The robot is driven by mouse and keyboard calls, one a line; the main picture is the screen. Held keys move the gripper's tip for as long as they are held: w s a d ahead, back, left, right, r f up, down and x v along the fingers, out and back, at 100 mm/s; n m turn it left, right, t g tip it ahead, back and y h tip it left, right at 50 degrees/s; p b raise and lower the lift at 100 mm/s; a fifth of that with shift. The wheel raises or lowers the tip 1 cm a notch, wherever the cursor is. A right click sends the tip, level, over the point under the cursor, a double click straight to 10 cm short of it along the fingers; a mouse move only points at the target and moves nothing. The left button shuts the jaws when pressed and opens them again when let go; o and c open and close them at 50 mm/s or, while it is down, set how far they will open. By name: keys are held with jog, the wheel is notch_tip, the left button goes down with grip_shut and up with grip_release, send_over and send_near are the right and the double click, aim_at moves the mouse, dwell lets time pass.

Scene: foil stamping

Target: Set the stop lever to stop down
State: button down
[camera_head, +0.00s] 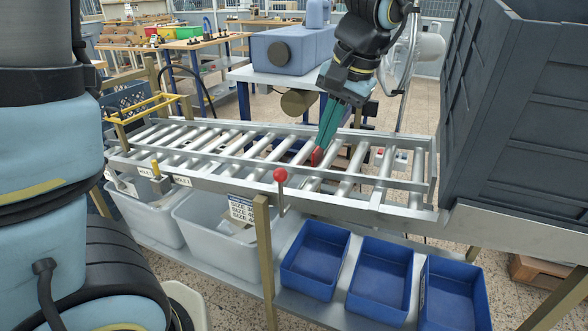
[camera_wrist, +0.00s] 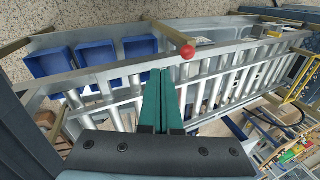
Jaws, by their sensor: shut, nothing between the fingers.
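The stop lever has a round red knob (camera_head: 280,175) on a short metal rod at the front rail of the roller conveyor (camera_head: 393,200). In the head view the knob stands at the top, with the rod running down below it. The knob also shows in the wrist view (camera_wrist: 187,52), just beyond and right of the fingertips. My gripper (camera_head: 321,149) has green fingers, shut and empty, pointing down over the conveyor's rollers, behind and right of the knob and apart from it. A small red piece (camera_head: 316,157) shows among the rollers by the fingertips; whether they touch it I cannot tell.
Blue bins (camera_head: 315,259) and grey-white bins (camera_head: 222,235) sit on the shelf under the conveyor. A large dark crate (camera_head: 515,110) stands at the right end. A yellow frame (camera_head: 145,106) is at the left end. The rollers near the lever are clear.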

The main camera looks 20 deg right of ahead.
jog(key=w+a+f+p, duration=0.3)
jog(key=w+a+f, duration=0.1)
jog(key=f, duration=0.6)
jog(key=shift+w+f, duration=0.15)
jog(key=shift+w, duration=0.7)
jog(key=shift+p, duration=0.35)
